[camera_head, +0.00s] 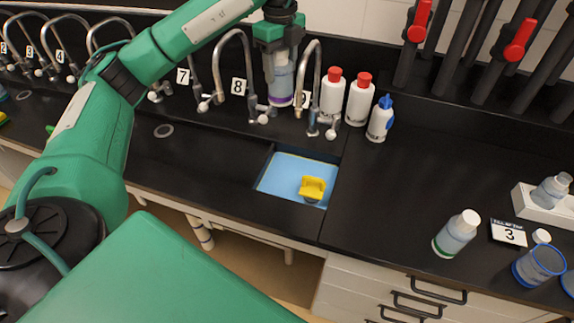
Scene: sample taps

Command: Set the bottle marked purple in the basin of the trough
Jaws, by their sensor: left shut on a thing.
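My left gripper (279,52) is shut on a clear bottle marked purple (280,93), with a purple band near its base. The bottle hangs upright, its top hidden by the fingers. In the picture it shows between the tap marked 8 and the tap beside it, above and behind the trough. The basin of the trough (278,178) is a rectangular recess with a light blue floor, in front of these taps. A yellow object (312,188) sits in its right part. My right gripper is not in view.
Curved taps (235,65) line the back of the black bench. Two red-capped bottles (333,94) and a blue-capped one (380,119) stand right of the basin. A white-capped bottle with a green band (456,234) and a number 3 card (509,233) are at the right.

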